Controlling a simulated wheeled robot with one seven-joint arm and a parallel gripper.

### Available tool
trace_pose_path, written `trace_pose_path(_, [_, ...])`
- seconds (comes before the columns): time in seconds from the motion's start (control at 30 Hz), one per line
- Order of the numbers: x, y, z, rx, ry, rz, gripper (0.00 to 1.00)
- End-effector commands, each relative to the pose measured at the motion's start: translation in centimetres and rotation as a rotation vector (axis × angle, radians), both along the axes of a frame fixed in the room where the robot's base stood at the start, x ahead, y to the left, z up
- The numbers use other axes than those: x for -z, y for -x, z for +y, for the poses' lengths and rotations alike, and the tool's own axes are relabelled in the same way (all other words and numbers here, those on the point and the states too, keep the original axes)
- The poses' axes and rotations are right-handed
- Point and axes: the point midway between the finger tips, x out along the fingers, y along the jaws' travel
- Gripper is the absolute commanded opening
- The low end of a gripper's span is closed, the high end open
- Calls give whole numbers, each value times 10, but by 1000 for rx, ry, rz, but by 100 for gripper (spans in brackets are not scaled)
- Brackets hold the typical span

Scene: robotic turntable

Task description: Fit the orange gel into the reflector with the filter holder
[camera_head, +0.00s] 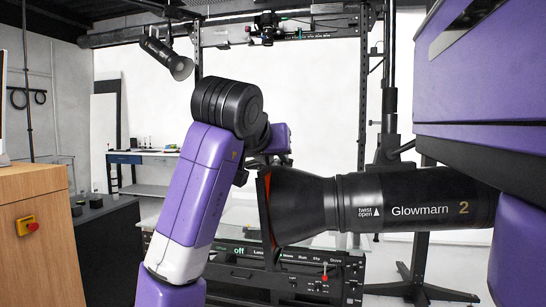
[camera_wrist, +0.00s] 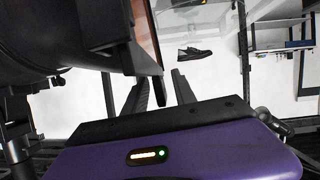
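The black reflector (camera_head: 300,205) sits on the front of the black lamp marked "Glowmarn 2" (camera_head: 420,203), its wide mouth facing left. The orange gel (camera_head: 265,195) shows as a thin edge-on strip at that mouth. In the wrist view the reflector (camera_wrist: 55,35) fills the upper left, and the gel (camera_wrist: 151,25) in its dark filter holder (camera_wrist: 157,75) stands beside the mouth. I cannot tell whether it is fully seated. My gripper (camera_wrist: 161,73) is open, its fingers apart, with the holder's lower edge close to or between them. In the head view its fingertips are hidden.
A dark shoe (camera_wrist: 194,52) rests on a white surface beyond the fingers. A black control panel (camera_head: 290,258) stands below the lamp. A wooden cabinet with a red button (camera_head: 32,227) is at left, and a workbench (camera_head: 145,157) stands at the back.

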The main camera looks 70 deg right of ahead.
Motion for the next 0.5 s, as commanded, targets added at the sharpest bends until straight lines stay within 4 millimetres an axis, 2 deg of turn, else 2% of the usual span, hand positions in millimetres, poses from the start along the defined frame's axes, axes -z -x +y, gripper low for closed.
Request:
trace_pose_path(0.27, [-3,0,6,-1,1,0,32])
trace_pose_path(0.5, [-18,0,40,-3,1,-3,32])
